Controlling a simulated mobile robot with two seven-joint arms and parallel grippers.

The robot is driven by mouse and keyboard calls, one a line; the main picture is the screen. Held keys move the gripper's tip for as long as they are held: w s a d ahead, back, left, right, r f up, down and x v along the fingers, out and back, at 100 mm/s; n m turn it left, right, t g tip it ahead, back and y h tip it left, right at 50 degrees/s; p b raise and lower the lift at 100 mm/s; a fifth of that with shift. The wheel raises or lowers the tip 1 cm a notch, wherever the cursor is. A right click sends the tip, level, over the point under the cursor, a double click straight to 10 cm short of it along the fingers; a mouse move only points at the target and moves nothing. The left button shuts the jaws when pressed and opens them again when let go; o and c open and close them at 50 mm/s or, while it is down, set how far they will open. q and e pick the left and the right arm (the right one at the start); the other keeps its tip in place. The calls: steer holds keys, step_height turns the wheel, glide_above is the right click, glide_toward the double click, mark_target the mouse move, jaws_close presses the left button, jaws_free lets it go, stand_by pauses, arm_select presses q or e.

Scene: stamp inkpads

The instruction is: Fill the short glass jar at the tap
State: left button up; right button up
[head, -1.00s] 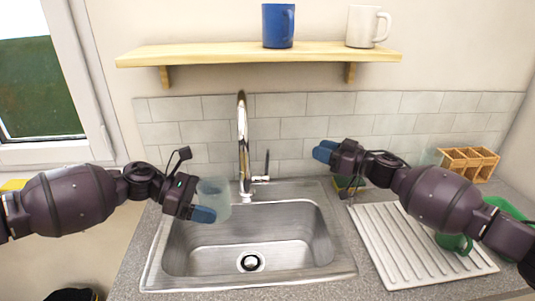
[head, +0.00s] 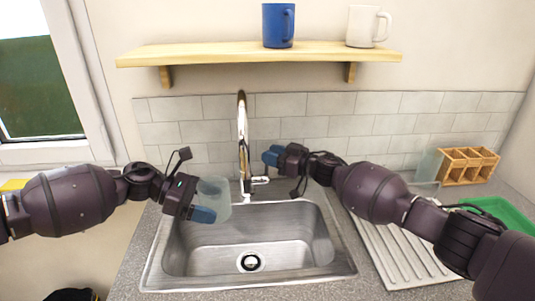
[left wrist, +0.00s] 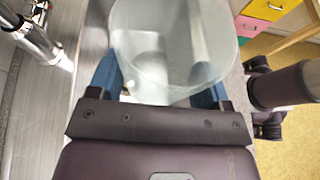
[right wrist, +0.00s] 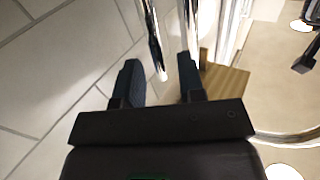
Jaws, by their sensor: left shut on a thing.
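The short glass jar (head: 214,190) is clear and looks empty. My left gripper (head: 203,214) is shut on it and holds it above the left back of the sink, left of the tap. The jar fills the space between the blue fingers in the left wrist view (left wrist: 172,45). The chrome tap (head: 243,130) stands behind the sink.
The steel sink (head: 190,262) is empty, with its drain open to view. A white draining rack (head: 395,265) lies to the right, partly under my right arm. A wooden caddy (head: 467,165) stands at the back right. Mugs stand on the shelf (head: 210,52) above.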

steer(key=shift+x, duration=0.9)
steer(key=shift+c, duration=0.4)
jaws_close()
